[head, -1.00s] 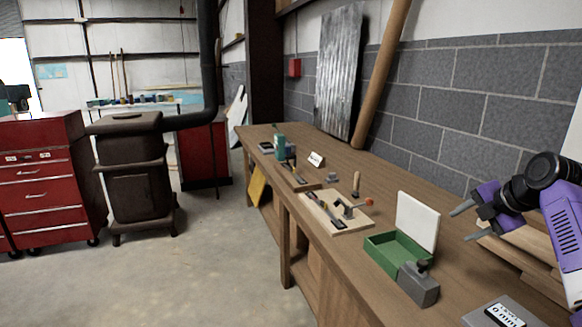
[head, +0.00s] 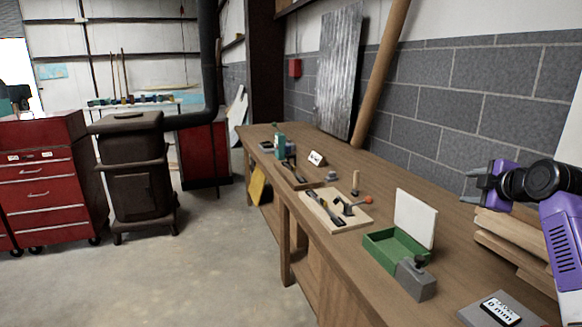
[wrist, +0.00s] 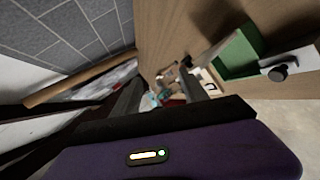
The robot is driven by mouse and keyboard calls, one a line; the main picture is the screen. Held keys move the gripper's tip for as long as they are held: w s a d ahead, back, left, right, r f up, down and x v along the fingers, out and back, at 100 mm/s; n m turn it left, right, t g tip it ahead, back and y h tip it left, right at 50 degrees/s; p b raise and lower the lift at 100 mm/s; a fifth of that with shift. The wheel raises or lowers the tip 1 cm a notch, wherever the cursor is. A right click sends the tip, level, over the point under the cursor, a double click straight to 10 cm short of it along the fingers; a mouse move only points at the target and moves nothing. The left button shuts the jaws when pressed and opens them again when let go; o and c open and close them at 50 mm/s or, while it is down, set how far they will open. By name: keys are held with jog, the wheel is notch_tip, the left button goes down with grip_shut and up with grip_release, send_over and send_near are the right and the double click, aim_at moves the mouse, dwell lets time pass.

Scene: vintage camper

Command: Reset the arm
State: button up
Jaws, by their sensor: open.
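My gripper (head: 468,189) is at the right of the head view, above the far right part of the wooden workbench (head: 385,192). Its purple and black arm comes in from the right edge. The jaws are open with nothing between them. In the wrist view the two dark fingers (wrist: 163,98) point along the bench, and the bench top shows beyond them.
A green box with an open white lid (head: 395,246) and a grey block (head: 415,279) stand at the bench front. Stacked boards (head: 505,235) lie below my gripper. A wooden board with tools (head: 330,210) lies farther left. A block wall (head: 500,90) runs behind.

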jog(key=s+a+f+m+t+h, duration=0.1)
jog(key=s+a+f+m+t, duration=0.2)
jog(key=s+a+f+m, duration=0.55)
jog(key=s+a+f+m+t+h, duration=0.25)
jog(key=s+a+f+m, duration=0.3)
jog(key=s+f, duration=0.55)
jog(key=s+a+f+g+y, duration=0.1)
jog(key=s+a, duration=0.3)
jog(key=s, duration=1.1)
jog(key=s+a+f+g+y, duration=0.1)
jog(key=s+a, duration=0.3)
jog(key=s, duration=1)
jog(key=s+a+g+y, duration=0.1)
jog(key=s+a, duration=0.3)
jog(key=s, duration=1.1)
jog(key=shift+s+a+f+y, duration=0.2)
jog(key=shift+s+f+y, duration=0.15)
jog(key=shift+f+y, duration=0.1)
jog(key=shift+g, duration=0.25)
